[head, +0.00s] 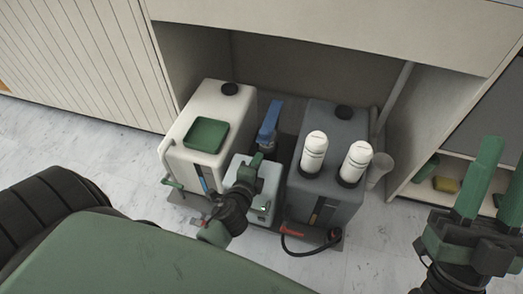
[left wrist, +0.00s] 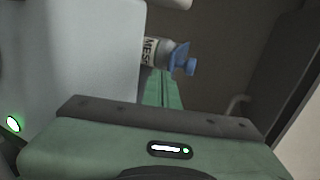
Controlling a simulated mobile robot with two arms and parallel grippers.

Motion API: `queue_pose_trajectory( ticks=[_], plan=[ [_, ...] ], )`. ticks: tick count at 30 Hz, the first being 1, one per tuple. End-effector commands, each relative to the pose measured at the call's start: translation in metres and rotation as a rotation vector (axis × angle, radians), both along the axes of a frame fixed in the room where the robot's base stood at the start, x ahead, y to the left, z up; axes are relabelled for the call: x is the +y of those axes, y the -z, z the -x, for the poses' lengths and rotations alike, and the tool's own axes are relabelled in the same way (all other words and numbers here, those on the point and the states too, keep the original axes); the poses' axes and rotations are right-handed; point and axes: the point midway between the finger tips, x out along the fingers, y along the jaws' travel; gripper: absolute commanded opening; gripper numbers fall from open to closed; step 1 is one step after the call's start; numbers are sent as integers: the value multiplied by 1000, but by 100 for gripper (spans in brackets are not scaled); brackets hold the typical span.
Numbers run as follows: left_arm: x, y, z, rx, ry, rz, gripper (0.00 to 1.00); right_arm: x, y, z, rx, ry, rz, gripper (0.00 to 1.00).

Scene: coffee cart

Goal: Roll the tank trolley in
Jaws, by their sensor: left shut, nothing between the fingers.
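The tank trolley (head: 336,240) stands at the mouth of an open bay under the counter, its rear in shadow. It carries a white tank (head: 208,110) at left and a dark grey tank (head: 325,200) at right, both with black caps. My left gripper (head: 257,160) is shut and empty, over the gap between the tanks, above a small grey box (head: 236,168). In the left wrist view its green fingers (left wrist: 163,88) point toward a blue-topped bottle; I cannot tell whether they touch anything. My right gripper (head: 503,155) is open and empty at the right.
A blue-topped bottle (head: 268,123) stands between the tanks. A black hose (head: 318,250) loops at the front. The right cabinet's shelf holds a yellow sponge (head: 446,184).

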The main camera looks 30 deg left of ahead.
Motion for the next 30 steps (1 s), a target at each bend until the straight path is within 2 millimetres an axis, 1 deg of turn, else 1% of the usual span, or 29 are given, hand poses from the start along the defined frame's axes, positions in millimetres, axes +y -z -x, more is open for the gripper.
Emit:
queue_pose_trajectory(
  ticks=[1, 3, 7, 12, 24, 28, 30],
  plan=[
    [3, -1, -10, -2, 1, -3, 0, 0, 1, -2, 12, 1, 3, 36],
    [5, -1, -21, -2, 0, -1, 0, 1, 4, -7, 43, 2, 12, 36],
    [8, 0, -33, -1, 1, 1, 0, 2, 8, -11, 65, 4, 19, 36],
    [9, 0, -40, 0, 1, 1, 0, 2, 9, -12, 74, 4, 22, 36],
    [10, 1, -41, 1, 0, 1, 0, 2, 9, -12, 75, 5, 23, 36],
    [11, 1, -47, 1, 0, 0, 0, 2, 9, -13, 78, 5, 24, 36],
    [13, 0, -54, -1, 0, 0, 0, 2, 10, -13, 82, 5, 25, 36]
  ],
)
